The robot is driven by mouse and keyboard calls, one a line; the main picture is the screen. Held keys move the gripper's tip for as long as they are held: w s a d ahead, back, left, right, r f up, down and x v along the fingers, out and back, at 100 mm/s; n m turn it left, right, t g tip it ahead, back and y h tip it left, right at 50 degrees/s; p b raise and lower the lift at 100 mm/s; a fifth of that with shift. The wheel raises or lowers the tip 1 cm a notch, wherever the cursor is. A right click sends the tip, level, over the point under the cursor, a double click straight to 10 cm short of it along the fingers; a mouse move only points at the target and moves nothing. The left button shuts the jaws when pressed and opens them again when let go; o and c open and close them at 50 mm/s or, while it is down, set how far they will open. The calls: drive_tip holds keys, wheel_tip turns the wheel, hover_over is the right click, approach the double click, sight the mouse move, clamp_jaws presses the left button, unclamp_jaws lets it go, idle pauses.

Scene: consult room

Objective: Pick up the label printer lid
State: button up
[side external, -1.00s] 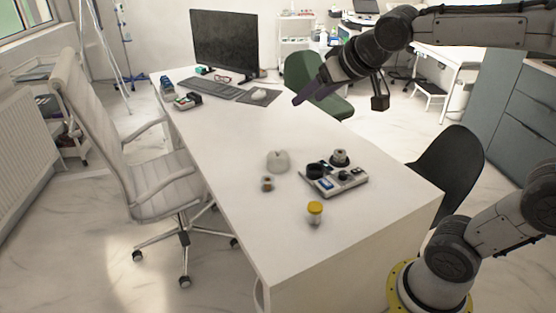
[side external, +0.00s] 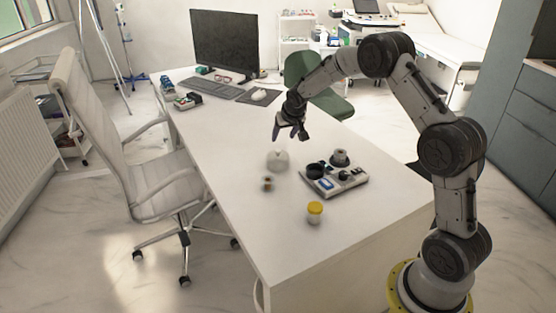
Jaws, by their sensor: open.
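A small pale rounded piece (side external: 278,160), which looks like the label printer lid, lies on the white desk (side external: 235,205). The label printer (side external: 335,180), a flat grey device with a blue panel, sits to its right, with a dark ring (side external: 315,171) and a round grey roll (side external: 340,157) on its back part. My gripper (side external: 290,135) is open and empty, pointing down above and slightly behind the pale piece, apart from it.
A small brown-and-white item (side external: 268,183) stands in front of the pale piece. A yellow-capped jar (side external: 314,212) stands near the front. A monitor (side external: 224,43), keyboard (side external: 212,87) and mouse (side external: 259,94) are at the far end. The desk's middle is clear.

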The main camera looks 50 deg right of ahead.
sight(278, 150)
drive_tip(key=x, duration=1.1)
drive_tip(key=shift+s, duration=0.1)
clamp_jaws()
